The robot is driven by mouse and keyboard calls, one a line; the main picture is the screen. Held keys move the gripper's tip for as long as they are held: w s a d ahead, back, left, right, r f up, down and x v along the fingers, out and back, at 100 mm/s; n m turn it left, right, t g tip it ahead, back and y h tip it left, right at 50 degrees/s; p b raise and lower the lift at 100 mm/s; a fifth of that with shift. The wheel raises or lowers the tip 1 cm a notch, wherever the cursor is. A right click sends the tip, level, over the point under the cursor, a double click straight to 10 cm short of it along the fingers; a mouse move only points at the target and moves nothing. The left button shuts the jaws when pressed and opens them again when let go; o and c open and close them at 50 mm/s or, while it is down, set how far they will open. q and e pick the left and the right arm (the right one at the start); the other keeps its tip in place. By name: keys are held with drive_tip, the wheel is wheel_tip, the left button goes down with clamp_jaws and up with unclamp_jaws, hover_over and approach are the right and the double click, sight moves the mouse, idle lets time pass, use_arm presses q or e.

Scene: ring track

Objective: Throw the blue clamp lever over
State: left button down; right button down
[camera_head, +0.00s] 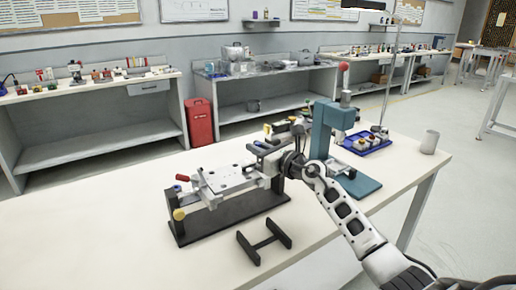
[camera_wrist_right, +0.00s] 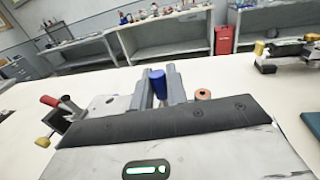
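The clamping fixture has a silver plate (camera_head: 228,178) on a black base (camera_head: 237,217) near the table's front. A red-tipped lever (camera_head: 182,178) and a yellow knob (camera_head: 179,214) are at its left end. My right gripper (camera_head: 266,166) is at the fixture's right end. In the right wrist view the blue clamp lever (camera_wrist_right: 157,84) stands upright between my right fingers (camera_wrist_right: 160,84); it fills the gap and seems touched on both sides. In the head view the gripper hides the blue lever. My left gripper is not in view.
A teal press (camera_head: 325,128) stands just right of my right gripper. Behind it is a blue tray (camera_head: 367,148) of small parts, with a white cup (camera_head: 429,142) to the right. A black H-shaped stand (camera_head: 264,240) lies in front. The table's left part is clear.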

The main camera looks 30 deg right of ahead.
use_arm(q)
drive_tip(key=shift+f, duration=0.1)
use_arm(e)
drive_tip(key=shift+d, duration=0.15)
drive_tip(key=shift+d+f+m, duration=0.1)
drive_tip(key=shift+d+m, duration=0.25)
drive_tip(key=shift+m, duration=0.75)
drive_tip(key=m, duration=0.1)
drive_tip(key=d+m+t+b, duration=0.1)
drive_tip(key=shift+f+m, duration=0.2)
drive_tip(key=shift+m, duration=0.2)
drive_tip(key=m, duration=0.2)
drive_tip(key=d+m+b, duration=0.1)
drive_tip(key=shift+d+f+m+t+h, duration=0.1)
drive_tip(key=shift+f+m+t+h, duration=0.2)
drive_tip(key=shift+f+m, duration=0.1)
drive_tip(key=shift+d+f+m, duration=0.15)
drive_tip(key=shift+m, duration=0.5)
drive_tip(key=shift+d+f+m, duration=0.15)
drive_tip(key=shift+m, duration=0.5)
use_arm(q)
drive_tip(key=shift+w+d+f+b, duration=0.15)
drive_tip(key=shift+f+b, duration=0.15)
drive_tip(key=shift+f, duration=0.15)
use_arm(e)
drive_tip(key=shift+w+m+h, duration=0.1)
drive_tip(key=shift+m+h, duration=0.2)
drive_tip(key=shift+d+f, duration=0.1)
